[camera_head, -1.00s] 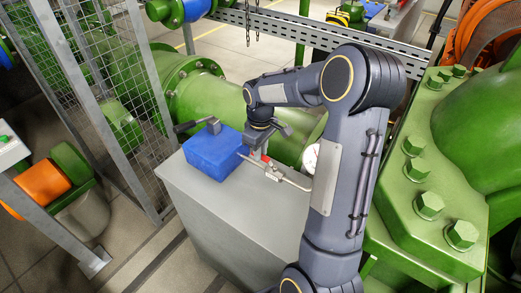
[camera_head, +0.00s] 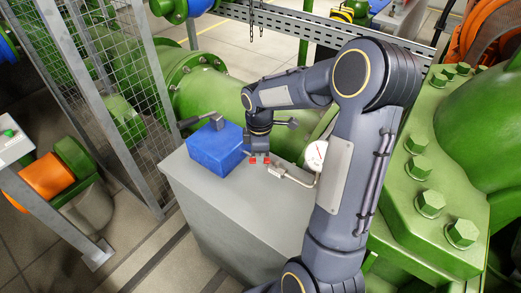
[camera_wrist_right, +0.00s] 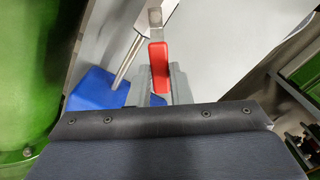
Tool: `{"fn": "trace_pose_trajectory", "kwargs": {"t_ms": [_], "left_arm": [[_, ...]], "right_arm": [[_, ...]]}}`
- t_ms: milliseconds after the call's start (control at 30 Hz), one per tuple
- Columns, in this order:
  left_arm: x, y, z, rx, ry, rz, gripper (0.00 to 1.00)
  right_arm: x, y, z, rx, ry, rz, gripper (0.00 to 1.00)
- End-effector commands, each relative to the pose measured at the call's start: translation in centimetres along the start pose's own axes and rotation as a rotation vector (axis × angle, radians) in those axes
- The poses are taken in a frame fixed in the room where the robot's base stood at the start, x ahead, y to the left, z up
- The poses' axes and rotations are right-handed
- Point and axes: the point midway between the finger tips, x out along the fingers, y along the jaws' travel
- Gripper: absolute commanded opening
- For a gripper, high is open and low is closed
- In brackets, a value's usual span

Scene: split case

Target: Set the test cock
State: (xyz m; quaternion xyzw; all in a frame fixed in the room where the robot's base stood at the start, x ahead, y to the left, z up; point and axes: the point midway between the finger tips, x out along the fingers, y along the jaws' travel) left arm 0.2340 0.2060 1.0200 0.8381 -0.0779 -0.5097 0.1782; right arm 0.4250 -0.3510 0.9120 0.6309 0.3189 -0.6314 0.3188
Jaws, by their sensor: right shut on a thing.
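The test cock (camera_head: 277,170) is a small metal valve on a thin pipe above the grey cabinet top, with a round white gauge (camera_head: 316,155) to its right. Its red handle (camera_wrist_right: 159,65) shows in the right wrist view, joined to a bare metal lever. My right gripper (camera_head: 260,156) points down over the cock, just right of the blue block. It is shut on the red handle, whose red shows below the fingers in the head view. The wrist housing hides part of the fingers in the wrist view. My left gripper is not in view.
The blue block (camera_head: 216,149) sits on the grey cabinet (camera_head: 235,205), close left of my right gripper. A large green pipe (camera_head: 215,100) runs behind. A green bolted flange (camera_head: 440,190) stands right of my arm, and a mesh fence (camera_head: 105,80) at left.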

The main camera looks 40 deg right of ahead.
Motion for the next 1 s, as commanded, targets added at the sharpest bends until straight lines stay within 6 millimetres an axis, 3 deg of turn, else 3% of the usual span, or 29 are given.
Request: {"fn": "trace_pose_trajectory", "kwargs": {"t_ms": [600, 1000], "left_arm": [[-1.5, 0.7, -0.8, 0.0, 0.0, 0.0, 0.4], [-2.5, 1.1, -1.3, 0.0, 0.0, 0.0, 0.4]], "right_arm": [[-0.2, -3.0, 0.9, -0.579, 0.001, 0.0, 0.0], [-0.2, -4.0, 1.8, -0.846, 0.0, 0.001, 0.0]]}}
